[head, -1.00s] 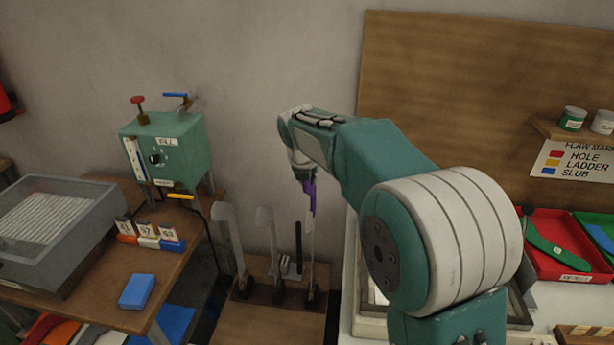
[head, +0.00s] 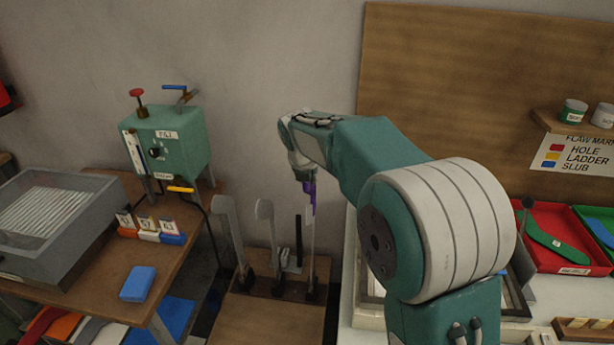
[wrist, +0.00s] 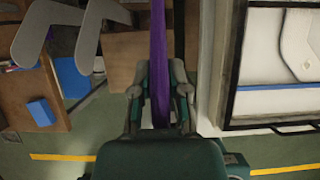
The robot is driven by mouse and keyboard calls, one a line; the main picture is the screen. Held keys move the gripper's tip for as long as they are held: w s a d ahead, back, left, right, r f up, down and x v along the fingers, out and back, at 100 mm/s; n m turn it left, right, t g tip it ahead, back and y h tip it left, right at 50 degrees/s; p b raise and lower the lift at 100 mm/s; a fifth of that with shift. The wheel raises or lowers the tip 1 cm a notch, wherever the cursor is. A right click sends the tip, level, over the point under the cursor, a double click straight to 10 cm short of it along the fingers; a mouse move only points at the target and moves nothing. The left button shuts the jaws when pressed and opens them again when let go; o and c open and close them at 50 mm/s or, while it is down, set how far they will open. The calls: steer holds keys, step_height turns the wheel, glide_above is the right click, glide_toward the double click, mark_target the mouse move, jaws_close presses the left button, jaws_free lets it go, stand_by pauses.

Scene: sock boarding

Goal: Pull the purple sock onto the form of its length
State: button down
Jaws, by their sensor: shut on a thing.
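The purple sock (head: 309,188) hangs from my gripper (head: 302,174), at the top of the thin rightmost form (head: 312,245). I cannot tell how far the sock is around that form. In the wrist view, my gripper (wrist: 160,80) is shut on the purple sock (wrist: 158,40), which stretches away from the fingers. The left form (head: 228,232) and the middle form (head: 267,225) stand bare on the wooden stand (head: 265,322). They also show in the wrist view, as a left form (wrist: 38,30) and a middle form (wrist: 92,35).
A black post (head: 298,238) stands close to the rightmost form. A table (head: 185,262) with a green box (head: 165,143), grey tray (head: 70,255) and blue block (head: 138,284) is at left. A white bench with a framed panel (wrist: 275,105) lies right of the sock.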

mark_target(308, 213)
steer(key=shift+f, duration=5.6)
steer(key=c, duration=0.5)
jaws_free()
steer(key=shift+c, duration=0.2)
steer(key=v, duration=1.1)
steer(key=shift+s+r, duration=0.25)
steer(key=shift+r, duration=0.1)
steer(key=shift+a, duration=0.1)
